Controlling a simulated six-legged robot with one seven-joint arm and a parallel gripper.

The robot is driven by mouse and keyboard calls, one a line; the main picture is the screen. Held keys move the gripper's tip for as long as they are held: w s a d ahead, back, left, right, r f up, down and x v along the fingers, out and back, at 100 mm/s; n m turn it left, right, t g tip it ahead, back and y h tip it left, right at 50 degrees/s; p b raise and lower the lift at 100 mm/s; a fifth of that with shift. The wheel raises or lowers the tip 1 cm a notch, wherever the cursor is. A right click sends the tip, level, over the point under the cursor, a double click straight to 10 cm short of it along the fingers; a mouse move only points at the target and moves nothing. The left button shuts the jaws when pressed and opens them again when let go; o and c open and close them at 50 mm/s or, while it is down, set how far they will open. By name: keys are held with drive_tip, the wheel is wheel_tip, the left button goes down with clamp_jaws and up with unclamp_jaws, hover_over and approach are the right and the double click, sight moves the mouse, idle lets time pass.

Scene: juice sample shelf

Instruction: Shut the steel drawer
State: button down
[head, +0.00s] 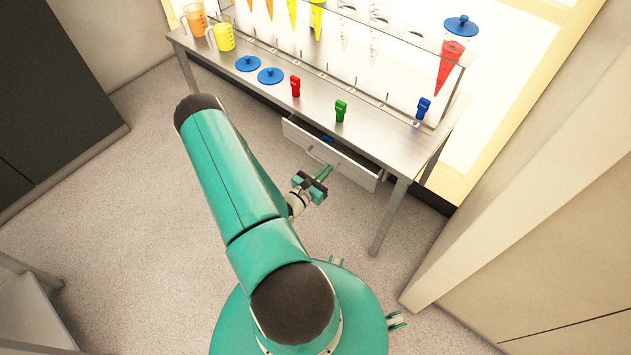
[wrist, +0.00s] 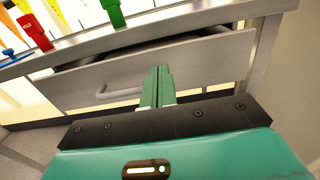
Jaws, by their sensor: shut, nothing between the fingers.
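The steel drawer (head: 333,152) sits under the steel table and is pulled partly out; a blue object (head: 328,138) shows inside it. In the wrist view, the drawer front (wrist: 200,68) fills the middle, with a bar handle (wrist: 115,90) at its left part and a dark gap above its top edge. My gripper (head: 327,172) is shut and empty, in front of the drawer's front face. In the wrist view, the green fingertips (wrist: 160,70) point at the drawer front, right of the handle. I cannot tell whether they touch it.
The steel table (head: 375,135) carries red (head: 295,86), green (head: 340,110) and blue (head: 424,107) taps or clips, blue lids (head: 248,63), juice beakers (head: 224,38) and a rack of cones. A table leg (head: 390,215) stands right of the drawer.

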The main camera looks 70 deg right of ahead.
sight(339, 157)
drive_tip(key=shift+x, duration=2.2)
drive_tip(key=x, duration=0.5)
drive_tip(key=shift+a, duration=0.1)
drive_tip(key=shift+s+d+r, duration=0.1)
drive_tip(key=shift+d+r, duration=0.05)
drive_tip(key=shift+d, duration=0.05)
drive_tip(key=shift+a, duration=0.1)
